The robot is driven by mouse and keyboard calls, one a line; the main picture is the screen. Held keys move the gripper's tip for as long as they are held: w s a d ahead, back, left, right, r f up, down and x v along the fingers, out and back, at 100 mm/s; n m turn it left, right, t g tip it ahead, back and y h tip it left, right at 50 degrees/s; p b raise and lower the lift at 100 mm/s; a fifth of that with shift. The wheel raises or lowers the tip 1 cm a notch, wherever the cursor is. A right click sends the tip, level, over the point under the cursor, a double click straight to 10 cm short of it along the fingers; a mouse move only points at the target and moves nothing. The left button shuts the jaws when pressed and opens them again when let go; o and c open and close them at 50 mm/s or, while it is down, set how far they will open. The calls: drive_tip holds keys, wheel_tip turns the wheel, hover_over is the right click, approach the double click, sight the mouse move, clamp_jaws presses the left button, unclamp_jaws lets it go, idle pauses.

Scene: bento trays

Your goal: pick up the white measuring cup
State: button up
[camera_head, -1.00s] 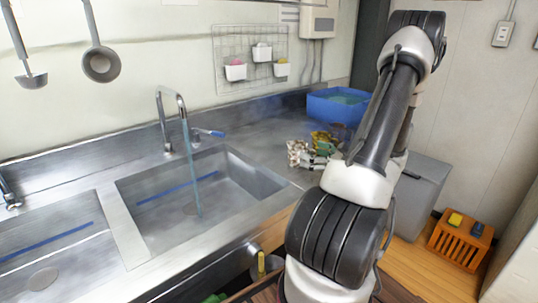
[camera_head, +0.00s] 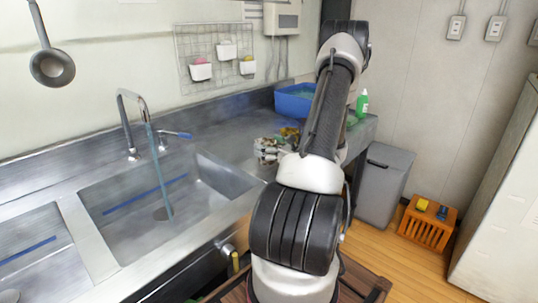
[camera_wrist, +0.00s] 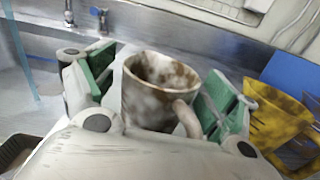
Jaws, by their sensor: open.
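A white mug with brown mottling (camera_wrist: 150,92) and a side handle stands between the fingers of my gripper (camera_wrist: 160,84) in the wrist view. The fingers, with green pads, are spread on either side of it, and the jaws are open. I cannot tell whether the pads touch it. In the head view the mottled mug (camera_head: 266,150) is small on the steel counter, beside my arm. A yellow mottled cup (camera_wrist: 272,115) stands just right of my gripper. I see no plain white measuring cup.
A blue basin (camera_head: 294,101) stands behind on the counter, with a green bottle (camera_head: 362,104) to its right. The sink (camera_head: 165,205) with running water lies to the left. A grey bin (camera_head: 384,188) and an orange crate (camera_head: 427,223) stand on the floor at right.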

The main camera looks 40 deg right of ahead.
drive_tip(key=c, duration=1)
drive_tip(key=shift+r, duration=0.1)
drive_tip(key=shift+c, duration=0.2)
